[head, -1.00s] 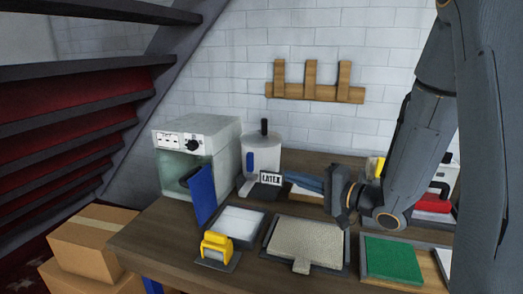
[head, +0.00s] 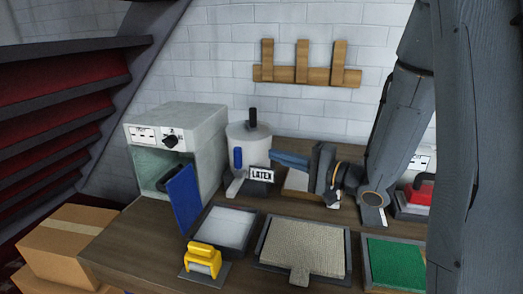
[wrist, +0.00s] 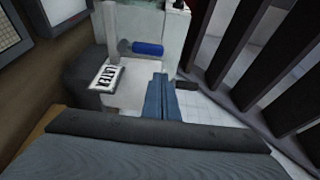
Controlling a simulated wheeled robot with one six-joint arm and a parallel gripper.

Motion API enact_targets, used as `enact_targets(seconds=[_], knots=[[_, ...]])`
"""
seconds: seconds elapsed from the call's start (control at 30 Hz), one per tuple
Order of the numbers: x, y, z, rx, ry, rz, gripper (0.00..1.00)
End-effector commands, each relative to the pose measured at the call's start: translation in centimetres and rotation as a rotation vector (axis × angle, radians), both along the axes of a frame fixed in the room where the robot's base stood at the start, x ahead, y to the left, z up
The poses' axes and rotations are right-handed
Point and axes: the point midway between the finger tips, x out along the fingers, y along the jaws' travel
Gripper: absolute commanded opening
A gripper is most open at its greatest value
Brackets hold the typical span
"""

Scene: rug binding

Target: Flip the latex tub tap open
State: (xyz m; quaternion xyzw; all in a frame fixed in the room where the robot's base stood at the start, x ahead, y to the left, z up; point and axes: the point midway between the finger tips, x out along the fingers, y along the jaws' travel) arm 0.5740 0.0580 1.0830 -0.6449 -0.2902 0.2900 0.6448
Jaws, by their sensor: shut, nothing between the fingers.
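The latex tub (head: 262,142) is a white cylinder with a black knob on its lid, at the back of the bench. Its blue tap lever (head: 238,158) stands upright on the tub's front. In the wrist view the lever (wrist: 148,49) lies beyond the fingertips and to their left, apart from them. A white LATEX sign (head: 261,174) stands at the tub's foot and also shows in the wrist view (wrist: 105,76). My gripper (head: 273,154) is right of the tub, its blue fingers shut and empty, pointing left. The fingers (wrist: 160,76) hide part of the tub in the wrist view.
A white cabinet (head: 175,118) with an open blue door (head: 183,198) stands left of the tub. In front are a white-filled tray (head: 224,228), a yellow roller (head: 202,258), a beige mat tray (head: 303,243) and a green pad (head: 393,263). A wooden rack (head: 305,75) hangs behind.

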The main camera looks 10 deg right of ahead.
Motion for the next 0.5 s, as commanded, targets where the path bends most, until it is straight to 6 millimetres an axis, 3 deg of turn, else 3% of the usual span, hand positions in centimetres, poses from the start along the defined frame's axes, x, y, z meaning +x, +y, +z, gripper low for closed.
enact_targets(seconds=[0.5], knots=[[5.2,6.1,0.1,0.001,0.001,0.003,0.0]])
